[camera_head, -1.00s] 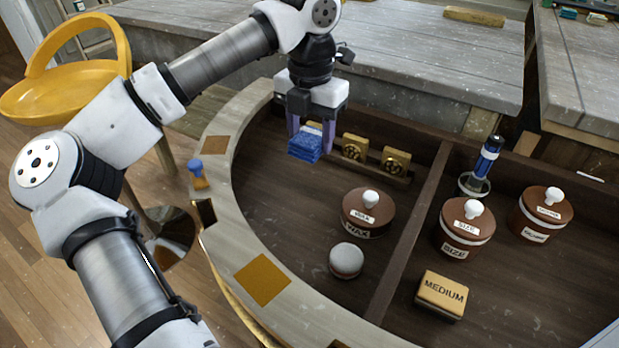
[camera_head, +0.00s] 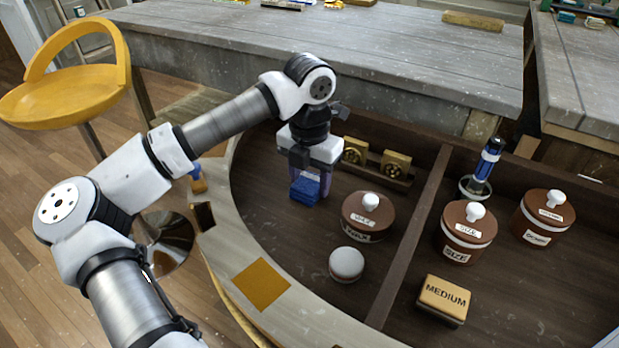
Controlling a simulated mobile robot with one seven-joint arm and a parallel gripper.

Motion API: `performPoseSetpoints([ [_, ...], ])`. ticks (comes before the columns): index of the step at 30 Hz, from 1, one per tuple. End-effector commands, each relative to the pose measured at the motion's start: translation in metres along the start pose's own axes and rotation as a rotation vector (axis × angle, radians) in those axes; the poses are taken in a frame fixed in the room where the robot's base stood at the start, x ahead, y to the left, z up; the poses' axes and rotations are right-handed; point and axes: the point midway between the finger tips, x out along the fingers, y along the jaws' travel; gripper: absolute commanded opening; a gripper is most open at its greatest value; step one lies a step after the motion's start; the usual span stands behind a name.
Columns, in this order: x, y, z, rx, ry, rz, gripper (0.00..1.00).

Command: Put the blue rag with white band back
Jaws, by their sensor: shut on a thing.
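A folded blue rag (camera_head: 304,191) hangs between the fingers of my gripper (camera_head: 310,178). The gripper is shut on it and points down over the left part of the dark console interior. The rag is low, close to the dark floor; I cannot tell whether it touches. No white band is clear on the side I see, and the fingers and wrist hide its upper part.
Brass blocks (camera_head: 395,166) stand in a rack behind the gripper. A WAX pot (camera_head: 368,217) and a round grey-topped pad (camera_head: 346,263) are to the right. Beyond the divider (camera_head: 408,245) are a SIZE pot (camera_head: 466,232), a MEDIUM block (camera_head: 444,299) and a blue bottle (camera_head: 486,163).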

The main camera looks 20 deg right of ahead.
Motion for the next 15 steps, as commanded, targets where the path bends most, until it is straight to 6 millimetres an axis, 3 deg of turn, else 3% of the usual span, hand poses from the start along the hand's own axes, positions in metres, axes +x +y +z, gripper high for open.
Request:
performPoseSetpoints([
  [2,0.0041,0.0001,0.0000,0.000,0.000,0.000,0.25],
  [3,0.0041,0.0001,0.0000,0.000,0.000,0.000,0.51],
  [8,0.0028,0.0001,0.0000,0.000,0.000,0.000,0.72],
  [15,0.0026,0.0001,0.0000,0.000,0.000,0.000,0.72],
])
